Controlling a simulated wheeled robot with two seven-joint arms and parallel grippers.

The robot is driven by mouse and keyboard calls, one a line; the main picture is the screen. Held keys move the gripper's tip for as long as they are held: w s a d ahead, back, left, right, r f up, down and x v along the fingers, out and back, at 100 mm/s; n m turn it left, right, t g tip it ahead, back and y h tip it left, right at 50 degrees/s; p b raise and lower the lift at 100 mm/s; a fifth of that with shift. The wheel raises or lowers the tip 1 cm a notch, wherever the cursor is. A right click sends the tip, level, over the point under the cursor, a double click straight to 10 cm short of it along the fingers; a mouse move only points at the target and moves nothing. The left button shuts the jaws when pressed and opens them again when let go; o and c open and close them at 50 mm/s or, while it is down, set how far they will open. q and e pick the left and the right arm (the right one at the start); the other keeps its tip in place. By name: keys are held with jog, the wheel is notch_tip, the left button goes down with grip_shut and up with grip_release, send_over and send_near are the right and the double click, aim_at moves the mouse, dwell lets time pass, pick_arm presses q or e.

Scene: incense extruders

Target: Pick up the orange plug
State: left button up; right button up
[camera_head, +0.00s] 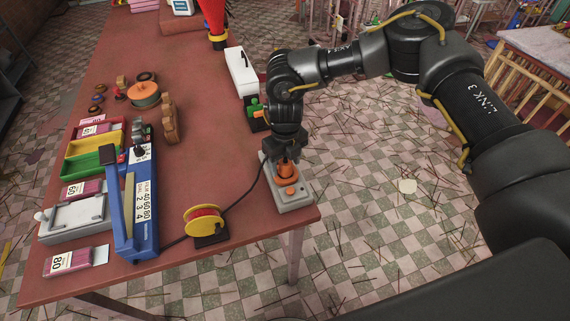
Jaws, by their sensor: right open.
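An orange plug (286,172) stands on a light grey base plate (301,202) near the right front corner of the red table. A smaller round orange part (291,190) sits on the same base, just in front of it. My right gripper (286,160) points down directly over the orange plug, and its dark end partly hides the plug's top. Its fingers are open. I cannot tell whether they touch the plug. My left gripper is not in view.
A yellow reel (205,222) stands left of the base, with a black cable nearby. A blue slanted device (136,210) and coloured trays (92,150) fill the table's left side. A white box (241,72) lies behind my gripper. The table's middle is clear.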

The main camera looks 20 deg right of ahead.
jog(key=shift+f, duration=0.4)
jog(key=shift+s, duration=0.1)
jog(key=c, duration=1.1)
jog(key=shift+r, duration=0.1)
